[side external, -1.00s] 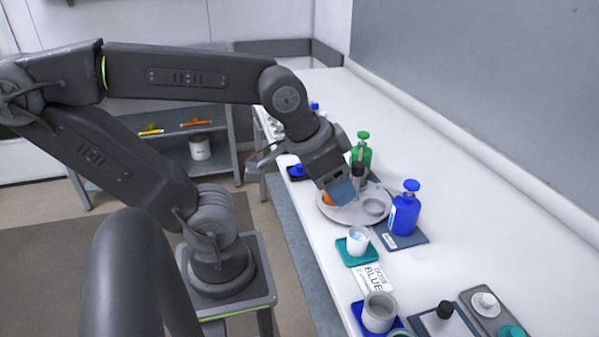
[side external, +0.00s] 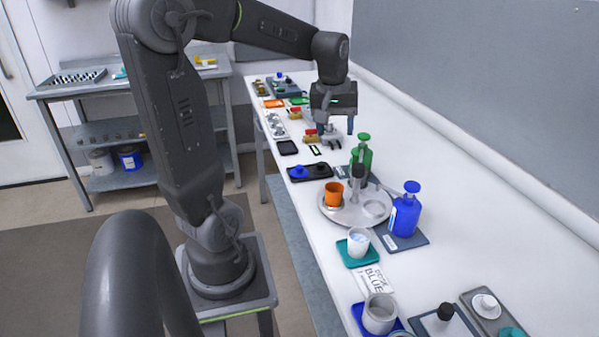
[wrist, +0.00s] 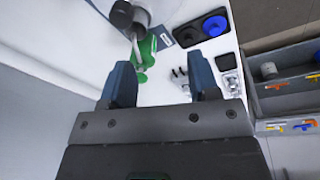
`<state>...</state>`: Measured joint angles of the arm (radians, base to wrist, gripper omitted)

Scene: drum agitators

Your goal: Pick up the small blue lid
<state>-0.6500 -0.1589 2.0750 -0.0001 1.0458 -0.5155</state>
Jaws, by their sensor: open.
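A small blue lid with a knob (side external: 299,171) sits on the left part of a black two-place holder (side external: 322,171) near the table's front edge. A round blue thing, likely the same lid, shows in the wrist view (wrist: 215,25) beside a dark round spot. My gripper (side external: 336,127) is farther along the table, above a small grey fixture, pointing down. Its two blue fingers stand apart with nothing held between them in the wrist view (wrist: 162,82). Another small blue item (side external: 279,77) is on a tray at the table's far end; its details are too small to tell.
A green pump bottle (side external: 362,158) and a blue pump bottle (side external: 405,212) stand near a round grey tray (side external: 345,217) with an orange cup (side external: 334,194). A white cup (side external: 358,242) stands closer to the camera.

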